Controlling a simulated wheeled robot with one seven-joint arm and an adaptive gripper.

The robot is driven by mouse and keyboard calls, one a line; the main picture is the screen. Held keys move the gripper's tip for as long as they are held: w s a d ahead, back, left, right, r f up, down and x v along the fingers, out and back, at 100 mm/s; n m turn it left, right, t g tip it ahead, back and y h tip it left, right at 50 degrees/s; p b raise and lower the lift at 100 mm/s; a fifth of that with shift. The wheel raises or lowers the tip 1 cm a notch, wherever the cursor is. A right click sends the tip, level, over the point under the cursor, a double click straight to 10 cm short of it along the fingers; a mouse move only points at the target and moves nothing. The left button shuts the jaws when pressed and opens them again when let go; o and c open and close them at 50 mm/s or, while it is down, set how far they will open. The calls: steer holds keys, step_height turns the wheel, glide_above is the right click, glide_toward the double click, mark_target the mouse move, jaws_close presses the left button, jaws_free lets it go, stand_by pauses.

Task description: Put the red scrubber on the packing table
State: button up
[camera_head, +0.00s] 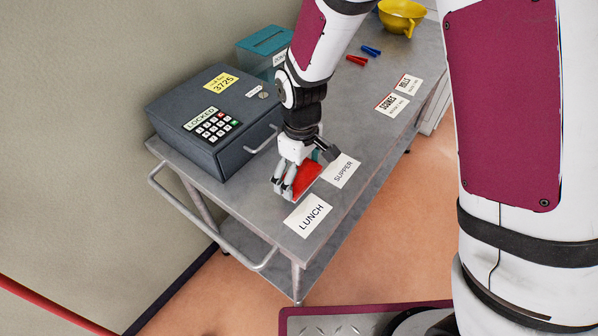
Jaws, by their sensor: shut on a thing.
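The red scrubber (308,178) is between the fingers of my gripper (296,188). My gripper is shut on it, and its fingers hide part of it. The scrubber is low over the grey metal table (243,200), close to the LUNCH card (310,215) and the SUPPER card (343,171). I cannot tell whether the scrubber touches the tabletop. No sign in view names this table as the packing table.
A dark grey keypad locker (190,152) stands left of my gripper, its handle facing it. A teal box (262,45) stands behind it. A yellow bowl (402,16), red and blue pegs (357,60) and more cards (391,104) lie farther along the table.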

mark_target(299, 178)
steer(key=shift+w+a, duration=0.1)
steer(key=shift+w, duration=0.65)
steer(key=shift+f+p, duration=0.3)
steer(key=shift+f, duration=1.5)
steer(key=shift+f, duration=0.2)
steer(key=o, duration=0.9)
steer(key=shift+o, duration=0.2)
steer(key=shift+r, duration=0.1)
step_height(299, 178, up, 12)
steer(key=shift+r+b, duration=0.15)
steer(key=shift+b, duration=0.45)
